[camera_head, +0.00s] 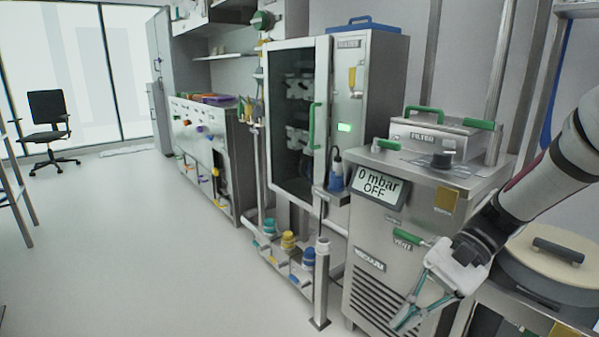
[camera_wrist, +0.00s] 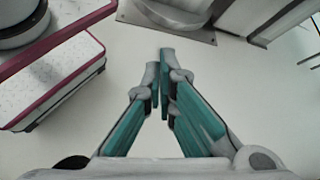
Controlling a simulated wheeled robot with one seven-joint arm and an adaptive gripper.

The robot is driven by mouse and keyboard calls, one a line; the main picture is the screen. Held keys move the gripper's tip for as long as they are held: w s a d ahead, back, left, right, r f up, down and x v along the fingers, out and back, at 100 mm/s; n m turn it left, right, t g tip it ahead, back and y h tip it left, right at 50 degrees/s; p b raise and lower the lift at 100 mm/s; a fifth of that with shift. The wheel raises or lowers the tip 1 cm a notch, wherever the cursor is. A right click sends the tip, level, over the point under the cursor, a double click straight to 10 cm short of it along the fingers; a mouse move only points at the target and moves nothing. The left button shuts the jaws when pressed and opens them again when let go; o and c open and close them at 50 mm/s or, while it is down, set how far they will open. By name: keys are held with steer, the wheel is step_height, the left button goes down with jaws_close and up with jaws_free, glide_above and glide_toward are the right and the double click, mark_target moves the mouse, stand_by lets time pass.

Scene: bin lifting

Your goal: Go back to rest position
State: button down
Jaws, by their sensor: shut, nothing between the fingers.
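My gripper (camera_head: 404,318) hangs at the lower right of the head view, pointing down and left in front of the vacuum cabinet (camera_head: 385,240). Its teal fingers are closed and nothing is between them. In the wrist view, my gripper (camera_wrist: 163,85) shows its fingertips together over pale, bare floor. My arm reaches in from the right edge of the head view.
The cabinet has a "0 mbar OFF" display (camera_head: 376,187) and a green vent handle (camera_head: 407,237). A glass-door cabinet (camera_head: 318,115) stands left of it. A round-lidded vessel (camera_head: 555,262) is close to my wrist. Open floor (camera_head: 130,250) lies left, with an office chair (camera_head: 47,125) far back.

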steer(key=s+d+r+n+t+h, duration=0.1)
steer(key=s+r+n+t+h, duration=0.3)
steer(key=s, duration=0.7)
steer(key=s+d+r+n+t+h, duration=0.15)
steer(key=s+n+h, duration=0.35)
steer(key=s, duration=0.6)
step_height(320, 180, up, 34)
steer(key=t+h+p, duration=0.1)
steer(key=t+p, duration=0.2)
steer(key=p, duration=2.8)
steer(key=shift+d+f+m+t, duration=0.25)
steer(key=shift+d+m+t, duration=0.05)
steer(key=shift+t, duration=0.05)
